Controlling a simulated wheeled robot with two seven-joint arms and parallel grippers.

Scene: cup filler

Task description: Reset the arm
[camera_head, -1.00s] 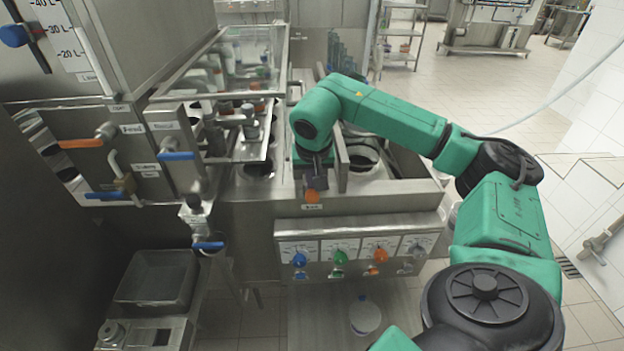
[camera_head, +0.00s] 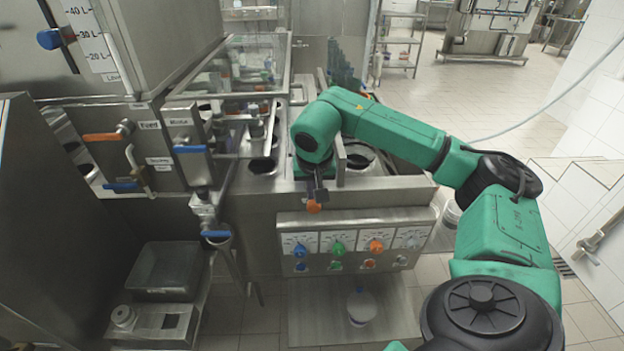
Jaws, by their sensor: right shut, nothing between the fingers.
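My right arm comes in from the lower right, bends at the elbow and reaches left over the steel filling machine (camera_head: 250,225). My right gripper (camera_head: 318,196) points down at the machine's front edge, just above and behind an orange knob (camera_head: 313,206). Its fingers are small and dark here; it is shut and holds nothing. I cannot tell whether it touches the knob. My left gripper is not in view.
A panel with blue, green and orange knobs (camera_head: 376,246) sits below my right gripper. Blue and orange valve handles (camera_head: 190,149) stick out at the left. A grey bin (camera_head: 163,272) stands lower left. A white container (camera_head: 361,307) is under the panel. Open floor lies at the back right.

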